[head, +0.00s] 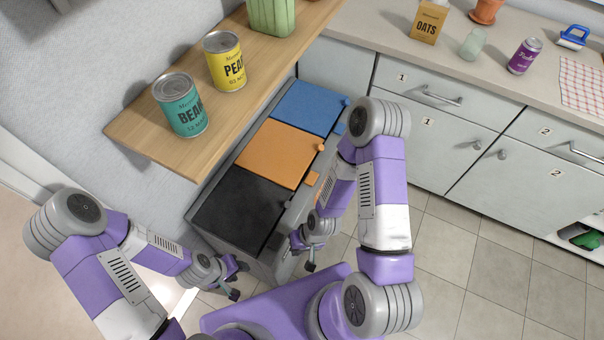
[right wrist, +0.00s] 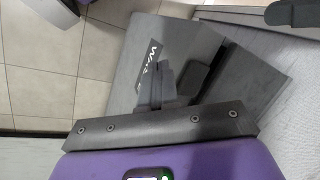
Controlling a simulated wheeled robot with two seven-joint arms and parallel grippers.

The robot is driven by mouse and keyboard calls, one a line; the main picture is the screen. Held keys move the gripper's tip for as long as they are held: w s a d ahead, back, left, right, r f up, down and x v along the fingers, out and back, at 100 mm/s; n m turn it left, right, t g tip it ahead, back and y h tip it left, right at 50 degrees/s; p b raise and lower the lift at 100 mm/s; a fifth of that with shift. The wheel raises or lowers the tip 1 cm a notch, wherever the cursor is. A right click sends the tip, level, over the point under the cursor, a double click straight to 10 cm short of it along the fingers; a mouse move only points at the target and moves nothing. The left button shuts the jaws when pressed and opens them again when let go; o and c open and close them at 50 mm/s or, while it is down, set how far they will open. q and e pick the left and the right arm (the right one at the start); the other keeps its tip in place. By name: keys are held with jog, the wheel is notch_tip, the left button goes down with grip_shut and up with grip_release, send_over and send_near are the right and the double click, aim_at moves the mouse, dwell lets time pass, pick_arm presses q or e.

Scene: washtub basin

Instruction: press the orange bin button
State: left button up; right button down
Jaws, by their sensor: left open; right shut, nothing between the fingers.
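The bin unit has three lids in a row: black (head: 243,207), orange (head: 272,153) and blue (head: 305,107). All three lids look shut. The small orange button (head: 312,178) sticks out from the front of the unit beside the orange lid. My right gripper (head: 303,254) is shut and empty in front of the black section, nearer to me than the orange button and apart from it. In the right wrist view its fingers (right wrist: 167,88) are together before a dark panel with white lettering (right wrist: 155,62). My left gripper (head: 237,281) is open and empty, low at the near-left end of the unit.
A wooden shelf (head: 150,127) overhangs the unit's left side, holding a teal can (head: 180,105), a yellow can (head: 225,62) and a green container (head: 271,15). A blue button (head: 340,128) lies beyond the orange one. Grey cabinets (head: 435,130) stand behind; tiled floor (head: 460,240) is free at right.

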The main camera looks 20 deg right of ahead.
jog(key=w+d+r+m+t, duration=0.1)
jog(key=w+d+m, duration=0.1)
jog(key=w+m, duration=0.1)
jog(key=w+d+r+m+t, duration=0.1)
jog(key=w+m, duration=0.2)
jog(key=w, duration=0.3)
jog(key=w+d+m+t+p, duration=0.1)
jog(key=w+d+m+t, duration=0.1)
jog(key=w+m, duration=0.2)
jog(key=shift+w+d+r, duration=0.15)
jog(key=shift+d+r, duration=0.2)
jog(key=shift+r, duration=0.05)
jog(key=w+d+r+m+t, duration=0.3)
jog(key=w+d+r+m, duration=0.3)
jog(key=w+d+m, duration=0.3)
jog(key=shift+w+d+m+t+h+p, duration=0.15)
jog(key=shift+w+m+t+h+p, duration=0.2)
jog(key=shift+w, duration=0.2)
jog(key=shift+f, duration=0.1)
jog(key=b, duration=0.6)
send_over(313, 180)
notch_tip(313, 180, down, 7)
jog(key=shift+f, duration=0.2)
jog(key=shift+w+f+b, duration=0.1)
jog(key=shift+f+b, duration=0.5)
jog(key=shift+f, duration=0.1)
jog(key=shift+f, duration=0.4)
